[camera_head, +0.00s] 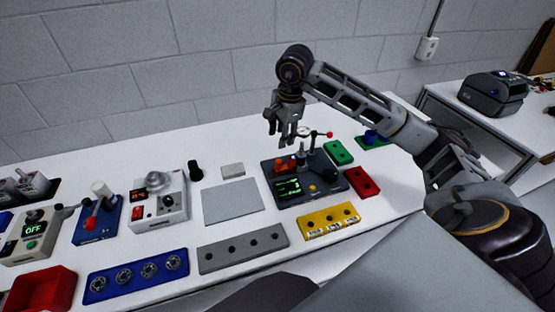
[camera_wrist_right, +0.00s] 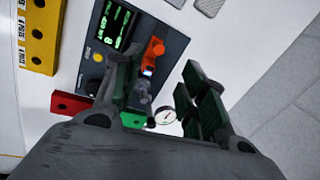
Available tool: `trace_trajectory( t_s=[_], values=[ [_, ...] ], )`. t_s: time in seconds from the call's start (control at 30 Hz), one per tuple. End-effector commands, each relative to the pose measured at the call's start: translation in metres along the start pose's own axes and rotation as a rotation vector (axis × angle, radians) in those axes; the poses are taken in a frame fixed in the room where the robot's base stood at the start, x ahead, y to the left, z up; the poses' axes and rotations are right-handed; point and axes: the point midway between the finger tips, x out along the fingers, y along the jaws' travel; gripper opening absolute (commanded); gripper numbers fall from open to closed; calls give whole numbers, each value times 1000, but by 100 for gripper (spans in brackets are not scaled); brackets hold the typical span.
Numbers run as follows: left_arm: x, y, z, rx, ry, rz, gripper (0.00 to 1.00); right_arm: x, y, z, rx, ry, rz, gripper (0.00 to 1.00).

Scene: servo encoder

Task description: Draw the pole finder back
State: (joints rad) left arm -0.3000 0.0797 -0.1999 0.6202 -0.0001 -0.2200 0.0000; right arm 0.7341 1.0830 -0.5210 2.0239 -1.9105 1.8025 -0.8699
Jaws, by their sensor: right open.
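A dark test station (camera_head: 318,195) stands on the white table, with a lit green display (camera_head: 288,188). An orange-red piece (camera_head: 281,168) sits on its left part, and a round dial gauge (camera_head: 304,131) and a red-knobbed lever (camera_head: 329,134) rise at its back. I cannot tell which part is the pole finder. My right gripper (camera_head: 280,134) is open and empty above the station's back left. In the right wrist view the open fingers (camera_wrist_right: 160,98) flank the gauge (camera_wrist_right: 166,116), with the orange piece (camera_wrist_right: 154,47) beyond. My left gripper is not seen.
A red block (camera_head: 362,182) and a green block (camera_head: 338,152) lie right of the station, a yellow strip (camera_head: 329,221) in front. A grey plate (camera_head: 232,201) and a grey strip (camera_head: 243,248) lie left. The wall closes the back.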

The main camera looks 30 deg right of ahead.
Motion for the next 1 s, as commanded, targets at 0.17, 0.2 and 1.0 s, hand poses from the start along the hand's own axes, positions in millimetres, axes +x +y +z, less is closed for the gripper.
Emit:
trace_trajectory(
  t_s=[0.17,0.2,1.0],
  values=[
    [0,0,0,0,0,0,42,-2,0,-7,1,23,3,42],
    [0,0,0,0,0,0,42,-2,0,-6,1,23,3,42],
    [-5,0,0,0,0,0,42,40,1,-6,1,19,5,42]
  ],
)
